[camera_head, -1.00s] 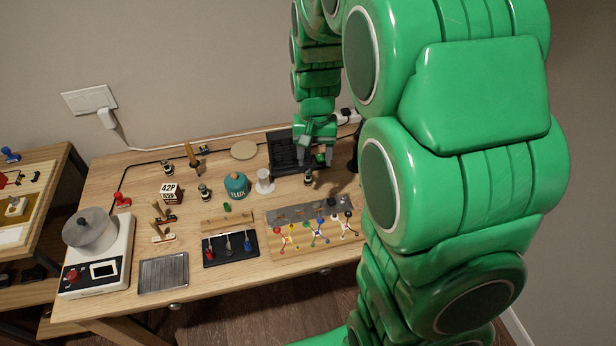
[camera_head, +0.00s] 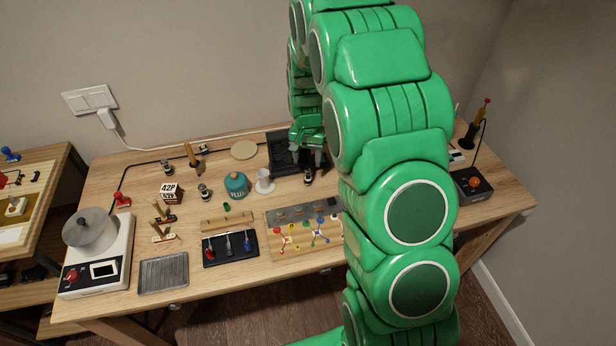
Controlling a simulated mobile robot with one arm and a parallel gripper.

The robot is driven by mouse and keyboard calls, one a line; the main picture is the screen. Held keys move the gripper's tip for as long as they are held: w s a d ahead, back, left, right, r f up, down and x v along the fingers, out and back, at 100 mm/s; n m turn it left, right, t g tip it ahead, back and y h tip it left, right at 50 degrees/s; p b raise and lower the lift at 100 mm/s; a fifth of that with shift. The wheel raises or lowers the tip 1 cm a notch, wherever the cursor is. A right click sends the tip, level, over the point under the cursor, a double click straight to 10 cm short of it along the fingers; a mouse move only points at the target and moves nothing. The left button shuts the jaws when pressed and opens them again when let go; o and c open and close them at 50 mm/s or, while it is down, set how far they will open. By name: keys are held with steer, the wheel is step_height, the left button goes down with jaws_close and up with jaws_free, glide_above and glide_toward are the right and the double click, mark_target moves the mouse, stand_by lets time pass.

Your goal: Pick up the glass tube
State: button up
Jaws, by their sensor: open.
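Small tubes with dark bases and pale tops stand on the workbench. One glass tube (camera_head: 308,177) stands at the front right of the dark panel, close under my gripper. Others stand at the back left (camera_head: 167,166) and beside the teal dome (camera_head: 204,190). My gripper (camera_head: 312,157) points down, open, just above and behind the nearest tube. At this size I cannot tell whether a finger touches it. My arm hides part of the right side of the bench.
The dark panel (camera_head: 284,160) lies behind my gripper. A white stand (camera_head: 264,181) and a teal dome (camera_head: 236,184) are to its left. A wooden board with colored pieces (camera_head: 288,250) lies in front. A black box with an orange knob (camera_head: 472,184) sits at the right.

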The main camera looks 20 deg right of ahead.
mark_target(308, 169)
steer(key=shift+s+f, duration=0.15)
steer(key=shift+f, duration=1.55)
steer(key=shift+s+f, duration=0.1)
steer(key=shift+f, duration=1.6)
steer(key=c, duration=0.9)
